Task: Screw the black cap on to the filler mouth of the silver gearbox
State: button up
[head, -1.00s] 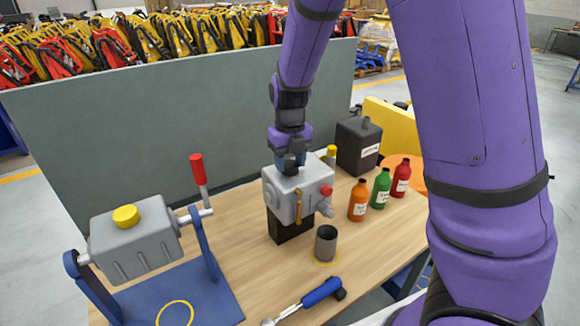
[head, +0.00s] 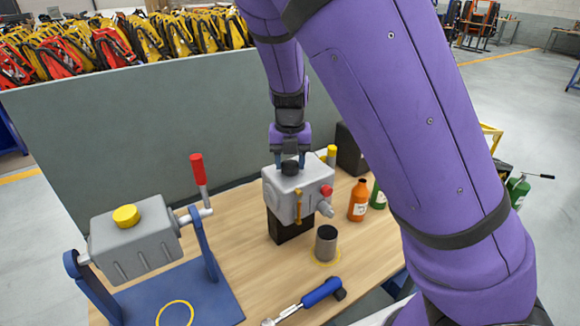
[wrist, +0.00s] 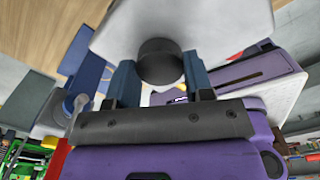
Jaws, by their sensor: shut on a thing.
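The silver gearbox (head: 283,201) stands on a black block (head: 289,227) in the middle of the wooden table. The black cap (head: 290,168) sits at the top face of the gearbox, over where the filler mouth is hidden. In the wrist view the cap (wrist: 160,62) is between my two blue fingers, against the pale gearbox (wrist: 185,22). My gripper (head: 290,160) points straight down and is shut on the cap. Whether the threads are engaged cannot be seen. The gearbox also has a red plug (head: 326,190) and a yellow lever (head: 298,206).
An orange bottle (head: 358,201), a green bottle (head: 378,196) and a dark canister (head: 350,150) stand right. A grey tank (head: 135,245) on a blue stand is left. A grey panel (head: 180,125) is behind.

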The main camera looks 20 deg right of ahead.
jog(key=shift+m, duration=1.7)
jog(key=shift+d+f+m, duration=0.1)
jog(key=shift+m, duration=0.2)
jog(key=shift+m, duration=0.4)
jog(key=o, duration=0.9)
jog(key=shift+c, duration=0.2)
